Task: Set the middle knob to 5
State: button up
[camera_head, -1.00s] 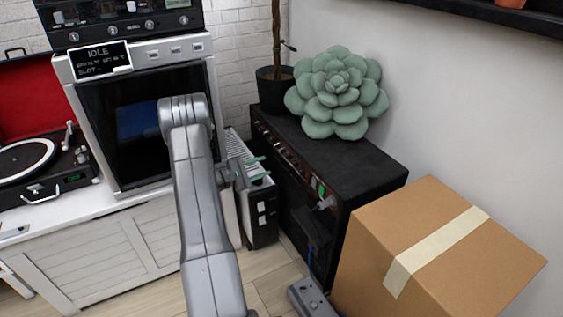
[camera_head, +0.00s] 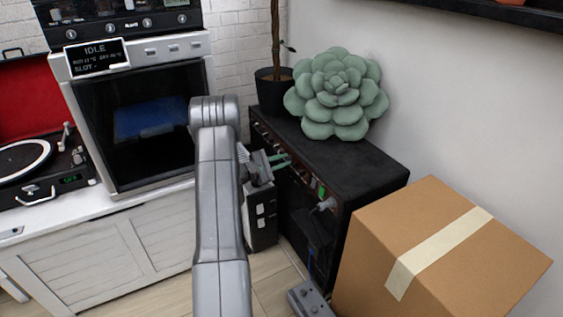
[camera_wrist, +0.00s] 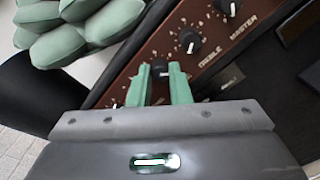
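The black amplifier (camera_head: 345,160) stands against the wall, with a row of dark knobs on its brown front panel. In the wrist view, one dark knob (camera_wrist: 160,68) with a pale pointer lies between my fingertips; its label is hidden. The knob to its right (camera_wrist: 190,41) has a label that seems to end in "BLE", and the one beyond (camera_wrist: 229,6) is labelled MASTER. My gripper (camera_wrist: 161,72) has green fingers, spread apart and pointing at the panel; contact with the knob cannot be made out. In the head view my gripper (camera_head: 280,161) is at the panel.
A green succulent cushion (camera_head: 336,95) and a dark plant pot (camera_head: 272,90) sit on the amplifier. A cardboard box (camera_head: 440,250) stands at the right front. The white cabinet (camera_head: 110,240) with an oven and a turntable (camera_head: 35,165) is at left.

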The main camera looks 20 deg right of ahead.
grip_shut()
jog(key=n+p, duration=0.3)
jog(key=n, duration=0.2)
jog(key=shift+n, duration=0.4)
jog(key=n+p, duration=0.3)
jog(key=n, duration=0.4)
jog(key=shift+s, duration=0.1)
jog(key=n+p, duration=0.1)
jog(key=n, duration=0.2)
jog(key=shift+n+p, duration=0.4)
jog(key=n+p, duration=0.1)
jog(key=n, duration=0.2)
jog(key=shift+n, duration=0.3)
jog(key=n+p, duration=0.2)
jog(key=n, duration=0.4)
jog(key=shift+f, duration=0.1)
jog(key=shift+n, duration=0.3)
